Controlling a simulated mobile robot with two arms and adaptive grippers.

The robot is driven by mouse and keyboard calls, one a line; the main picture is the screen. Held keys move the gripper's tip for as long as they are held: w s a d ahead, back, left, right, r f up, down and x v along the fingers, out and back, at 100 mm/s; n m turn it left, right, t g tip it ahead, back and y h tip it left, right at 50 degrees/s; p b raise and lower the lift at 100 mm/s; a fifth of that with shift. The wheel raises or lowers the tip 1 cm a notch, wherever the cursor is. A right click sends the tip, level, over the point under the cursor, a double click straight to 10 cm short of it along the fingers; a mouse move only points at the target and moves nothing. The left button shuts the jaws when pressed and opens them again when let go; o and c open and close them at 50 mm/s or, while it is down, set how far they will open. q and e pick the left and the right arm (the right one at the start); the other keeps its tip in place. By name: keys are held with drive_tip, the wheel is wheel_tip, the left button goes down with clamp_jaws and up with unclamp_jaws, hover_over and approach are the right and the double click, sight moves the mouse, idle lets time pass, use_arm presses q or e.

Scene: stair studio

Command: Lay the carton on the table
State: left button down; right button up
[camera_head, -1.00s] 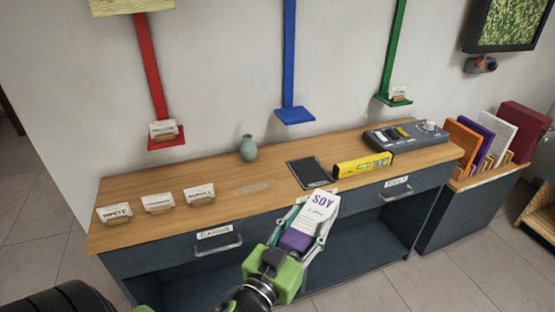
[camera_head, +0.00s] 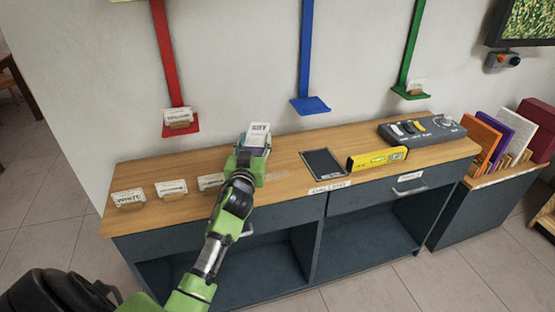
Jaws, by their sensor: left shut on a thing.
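The carton (camera_head: 259,133) is white with dark lettering at its top and a purple part lower down. My left gripper (camera_head: 251,152) is shut on it, over the back part of the wooden table top (camera_head: 290,151). The gripper and wrist hide the carton's lower part, so I cannot tell whether it touches the table. My right gripper is not in view.
Several label cards in wooden holders, such as the leftmost (camera_head: 129,199), stand along the left front. A black tablet (camera_head: 323,164), a yellow level (camera_head: 377,159) and a grey control box (camera_head: 423,129) occupy the right side. Red (camera_head: 180,127) and blue (camera_head: 310,105) shelves hang behind.

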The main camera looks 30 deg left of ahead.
use_arm(q)
wheel_tip(320, 180, down, 7)
drive_tip(key=shift+r+b, duration=0.1)
drive_tip(key=shift+b, duration=0.6)
drive_tip(key=c, duration=1.1)
unclamp_jaws()
drive_tip(key=shift+f, duration=0.25)
drive_tip(key=shift+s+d, duration=0.1)
drive_tip(key=shift+r, duration=0.1)
